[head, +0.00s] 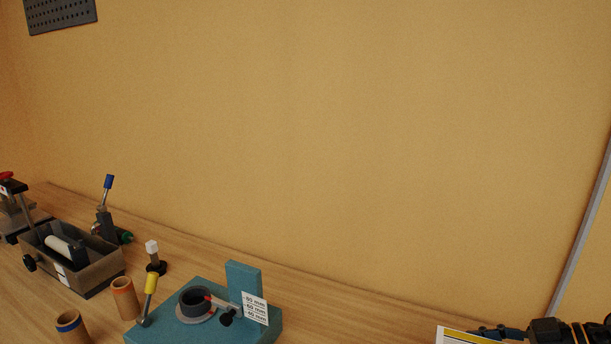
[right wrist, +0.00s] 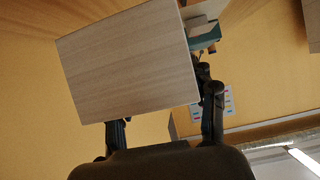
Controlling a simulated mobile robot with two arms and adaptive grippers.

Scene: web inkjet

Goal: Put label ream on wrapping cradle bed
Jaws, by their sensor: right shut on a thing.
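A white slab with a yellow band, which I take as the label ream (head: 468,337), shows at the bottom edge of the head view, partly cut off. My right gripper (head: 512,333) is beside it at the lower right. In the right wrist view a large flat wood-grained face (right wrist: 130,60) sits between and beyond the fingers of my right gripper (right wrist: 165,120), which is shut on it. It appears to be a face of the held ream. I cannot pick out the wrapping cradle bed for certain. My left gripper is not in view.
A teal fixture (head: 180,333) with a dark ring and a size card stands at the front middle of the bench.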

